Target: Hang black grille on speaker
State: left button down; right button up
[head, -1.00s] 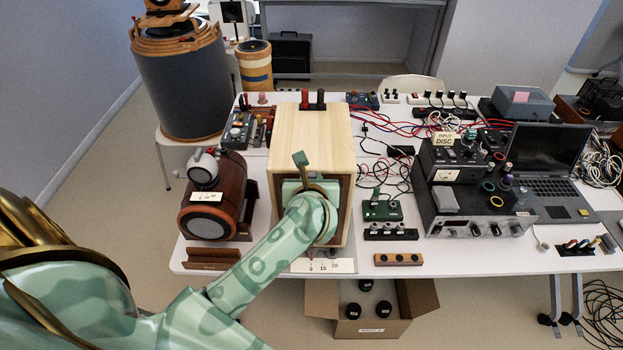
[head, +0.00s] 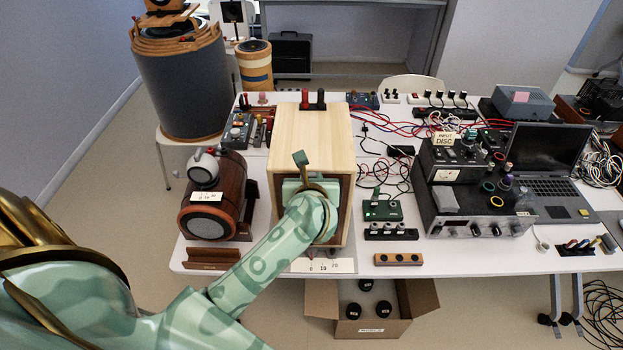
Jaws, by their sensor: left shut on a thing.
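The speaker (head: 312,135) is a pale wooden box on the white table, its top and part of its front showing in the head view. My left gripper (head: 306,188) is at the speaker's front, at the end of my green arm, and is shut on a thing. A dark panel, which looks like the black grille (head: 344,205), shows around the gripper at the speaker's front. The gripper and arm hide most of it, so I cannot tell whether it touches the speaker. My right gripper is not in view.
A green switch box (head: 382,211) and stacked black equipment (head: 470,195) are to the right. An open cardboard box (head: 414,305) with several black items is below the table's front edge.

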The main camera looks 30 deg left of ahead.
pick_arm(q)
jog(key=shift+w+a, duration=0.25)
jog(key=shift+w, duration=0.15)
dwell(0.5)
jog(key=shift+f+b, duration=0.65)
dwell(1.4)
jog(key=c, duration=1.2)
grip_release()
jog(key=shift+s, duration=0.1)
